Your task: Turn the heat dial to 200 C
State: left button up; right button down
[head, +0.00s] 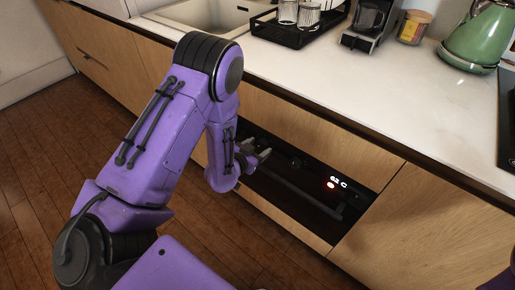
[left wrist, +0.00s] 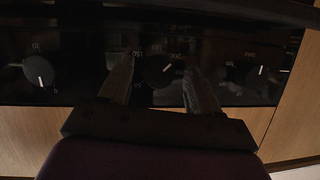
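The heat dial (left wrist: 158,72) is the middle black knob on the oven's dark panel in the left wrist view. Its white pointer mark is tilted up and to the right. Small numbers ring it, apparently 150 at upper left and 200 at upper right, but they are dim. My left gripper (left wrist: 160,85) is open, with one finger on each side of this dial; I cannot tell whether they touch it. In the head view the left gripper (head: 262,156) is at the oven (head: 318,217) front. My right gripper is not in view.
Other knobs sit to the left (left wrist: 40,73) and right (left wrist: 258,76) of the dial.

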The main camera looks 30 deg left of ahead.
pick_arm(q)
jog(key=v, duration=1)
jog(key=shift+s+b, duration=0.3)
jog(key=shift+b, duration=0.1)
